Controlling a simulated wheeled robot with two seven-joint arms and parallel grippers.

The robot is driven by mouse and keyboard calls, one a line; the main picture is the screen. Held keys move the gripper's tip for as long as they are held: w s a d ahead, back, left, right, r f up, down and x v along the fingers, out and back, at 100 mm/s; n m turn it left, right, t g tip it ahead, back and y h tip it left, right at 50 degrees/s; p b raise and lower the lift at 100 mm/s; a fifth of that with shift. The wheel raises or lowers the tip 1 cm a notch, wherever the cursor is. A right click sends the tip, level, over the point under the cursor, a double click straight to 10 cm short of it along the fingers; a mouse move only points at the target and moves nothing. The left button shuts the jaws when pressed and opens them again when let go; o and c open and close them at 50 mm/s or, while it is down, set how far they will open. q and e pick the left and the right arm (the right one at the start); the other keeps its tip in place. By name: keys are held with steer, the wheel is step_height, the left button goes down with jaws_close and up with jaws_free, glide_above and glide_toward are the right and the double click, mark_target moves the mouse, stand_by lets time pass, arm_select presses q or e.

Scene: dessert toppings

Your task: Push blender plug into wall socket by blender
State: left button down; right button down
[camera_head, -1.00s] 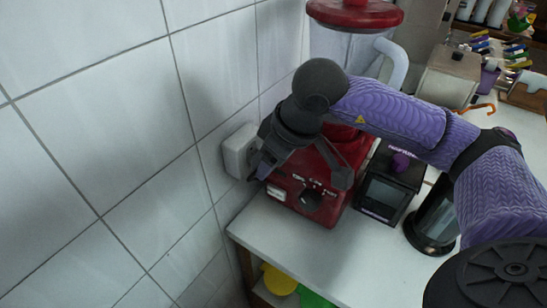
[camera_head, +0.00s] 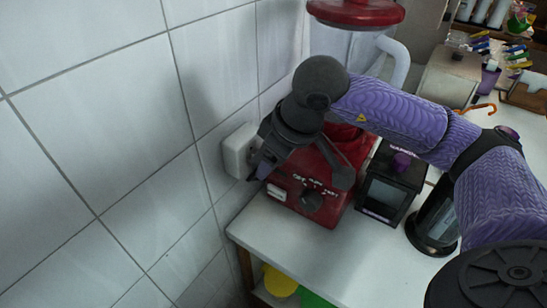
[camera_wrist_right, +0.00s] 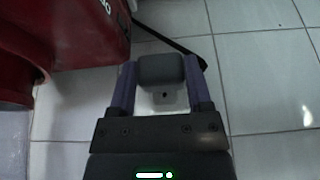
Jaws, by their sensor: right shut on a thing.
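The wall socket (camera_head: 238,151) is a white box on the tiled wall, left of the red blender (camera_head: 318,192). My right gripper (camera_head: 258,170) is beside the socket, between it and the blender. In the right wrist view my right gripper (camera_wrist_right: 162,72) is shut on the dark grey plug (camera_wrist_right: 160,69). A black cord (camera_wrist_right: 172,40) runs past the plug. Part of the socket (camera_wrist_right: 166,99) shows between the fingers, with a small dark hole, close behind the plug. Whether the plug touches it, I cannot tell. The left gripper is out of view.
The blender stands close to the wall on a white counter (camera_head: 290,248). A small black device (camera_head: 388,190) with a purple knob stands right of it, beside a dark cylinder (camera_head: 436,222). The counter's front left is clear.

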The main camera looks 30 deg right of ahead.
steer(key=shift+w+a, duration=0.2)
steer(key=shift+w, duration=0.35)
jaws_free()
steer(key=shift+r, duration=0.3)
steer(key=p+v, duration=0.2)
steer(key=v, duration=0.7)
steer(key=shift+s, duration=0.2)
steer(key=shift+r, duration=0.1)
